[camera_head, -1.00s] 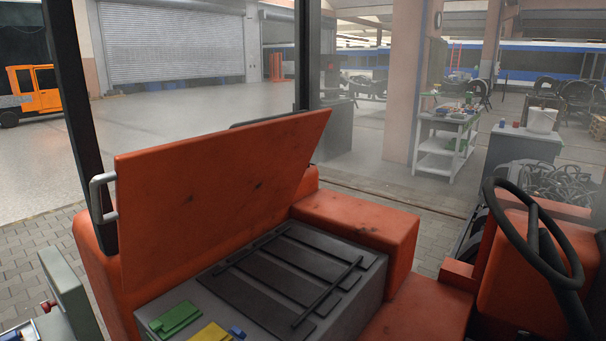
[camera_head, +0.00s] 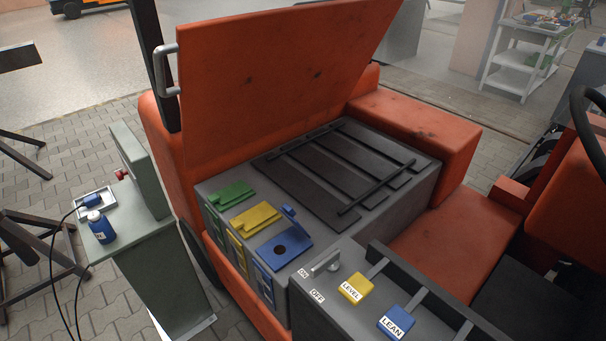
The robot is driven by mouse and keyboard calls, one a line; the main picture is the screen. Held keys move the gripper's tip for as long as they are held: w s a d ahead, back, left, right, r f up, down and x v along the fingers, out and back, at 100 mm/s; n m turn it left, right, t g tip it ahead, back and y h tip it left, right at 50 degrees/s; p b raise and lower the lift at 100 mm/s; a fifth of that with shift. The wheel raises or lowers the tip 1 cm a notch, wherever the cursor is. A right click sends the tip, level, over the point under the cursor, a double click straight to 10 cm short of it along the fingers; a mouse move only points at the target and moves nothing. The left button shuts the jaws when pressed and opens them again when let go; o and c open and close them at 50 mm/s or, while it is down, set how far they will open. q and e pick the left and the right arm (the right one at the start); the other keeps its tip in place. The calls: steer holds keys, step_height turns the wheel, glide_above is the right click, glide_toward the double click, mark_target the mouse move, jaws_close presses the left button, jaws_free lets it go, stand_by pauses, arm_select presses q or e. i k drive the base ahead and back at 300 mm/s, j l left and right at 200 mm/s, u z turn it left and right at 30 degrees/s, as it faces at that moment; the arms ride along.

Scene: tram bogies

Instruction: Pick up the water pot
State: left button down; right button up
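A small blue pot (camera_head: 102,228) with a white cap and a pale label stands upright on top of a grey-green cabinet (camera_head: 162,268) at the left. It looks like the water pot, but its label is too small to read. Neither my left nor my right gripper is in view. Nothing is touching the pot.
Behind the pot is a small tray (camera_head: 96,204) holding a blue item, with dark cables hanging beside it. An orange vehicle with a raised lid (camera_head: 275,85) stands right of the cabinet. Its grey box has green (camera_head: 232,194), yellow (camera_head: 257,217) and blue (camera_head: 283,250) caps; the blue flap is raised.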

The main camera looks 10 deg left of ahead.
mark_target(101, 229)
steer(key=u, duration=1.75)
steer(key=i+j, duration=0.15)
steer(key=i, duration=0.2)
